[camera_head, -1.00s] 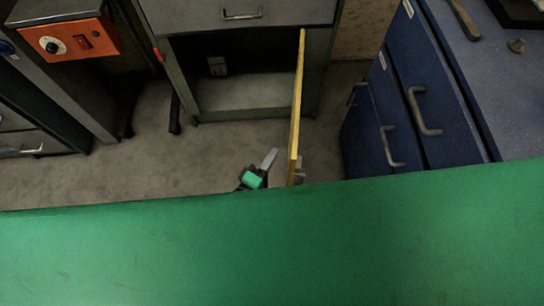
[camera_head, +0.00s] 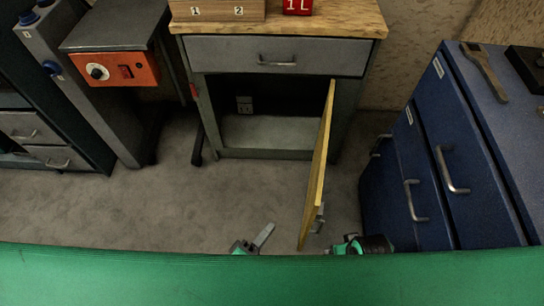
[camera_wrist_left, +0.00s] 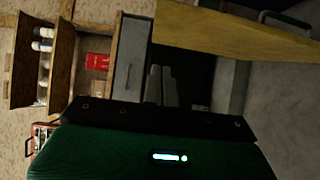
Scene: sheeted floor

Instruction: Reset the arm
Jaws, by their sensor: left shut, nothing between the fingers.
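My left gripper (camera_head: 266,232) shows at the far edge of the green surface in the head view, a grey finger pair pointing up and right. It is left of the open cabinet door, apart from it. In the left wrist view my left gripper (camera_wrist_left: 162,84) is shut and empty, with its fingers pointing towards the cabinet. The rest of my left arm is mostly hidden. A green and black part (camera_head: 361,245) of mine shows right of the door; no fingers of a right gripper show.
The grey cabinet (camera_head: 275,55) has a shut drawer and an open yellow-edged door (camera_head: 318,170) swung towards me, with its handle on the right side. A blue drawer unit (camera_head: 440,150) stands right. An orange control box (camera_head: 124,71) is upper left. Carpet (camera_head: 200,205) between is clear.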

